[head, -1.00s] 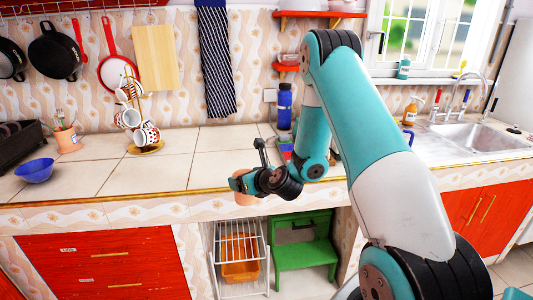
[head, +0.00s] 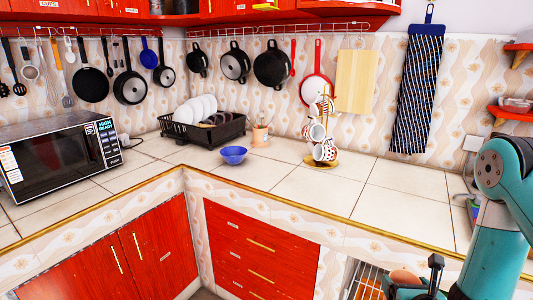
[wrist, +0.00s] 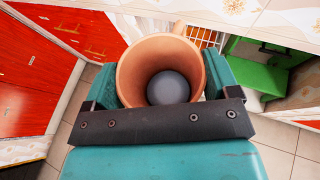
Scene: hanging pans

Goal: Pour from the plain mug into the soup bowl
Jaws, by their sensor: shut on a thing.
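The plain mug (wrist: 128,70) is terracotta orange, and my gripper (wrist: 160,82) is shut around it in the wrist view. I look into its open mouth, and a grey ball (wrist: 168,88) lies inside. The mug's top (head: 404,275) shows at the bottom right of the head view, beside part of my gripper (head: 418,284), in front of the counter. The blue soup bowl (head: 234,155) stands upright on the counter near the inner corner, well to the left of my gripper and farther back. The bowl is out of the wrist view.
A mug tree (head: 322,150) with patterned mugs stands right of the bowl. A terracotta utensil pot (head: 260,134) and a black dish rack (head: 190,130) stand behind it. A microwave (head: 60,160) is at left. The counter (head: 290,190) in front of the bowl is clear.

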